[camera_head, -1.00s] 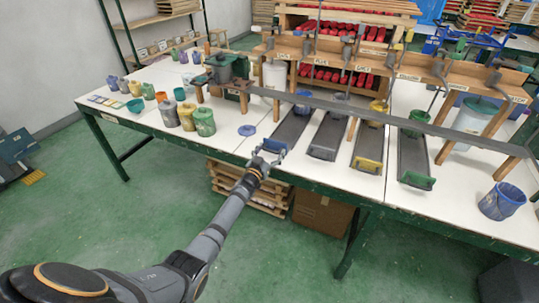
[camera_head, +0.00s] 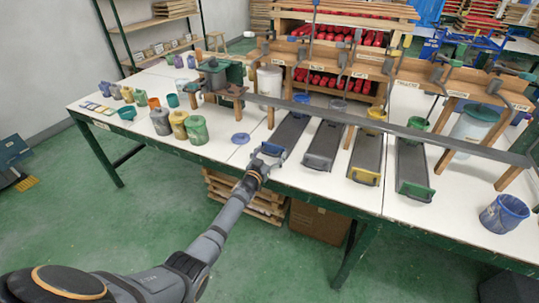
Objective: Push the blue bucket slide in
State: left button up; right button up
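The blue bucket slide is a long dark grey slide with a blue front end (camera_head: 271,150), left-most of several slides on the white table. Its front end lies near the table's front edge. A small blue bucket (camera_head: 301,98) shows near its far end, partly hidden by the grey rail. My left gripper (camera_head: 260,162) is at the front face of the blue end and appears to touch it. Its fingertips are small and partly merge with the blue end, so their opening is unclear. My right gripper is out of view.
Grey (camera_head: 319,161), yellow (camera_head: 365,176) and green-ended (camera_head: 415,192) slides lie to the right. A long grey rail (camera_head: 400,131) crosses above the slides. A blue lid (camera_head: 240,138) and paint pots (camera_head: 196,130) stand left. A blue bucket (camera_head: 504,214) stands far right.

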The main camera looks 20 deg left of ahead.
pick_arm(q)
jog(key=shift+f, duration=0.1)
jog(key=shift+a, duration=0.1)
jog(key=shift+s, duration=0.1)
jog(key=shift+s+f, duration=0.1)
jog(key=shift+s, duration=0.15)
jog(key=s, duration=1.1)
jog(key=shift+s+a, duration=0.2)
jog(key=shift+s, duration=0.05)
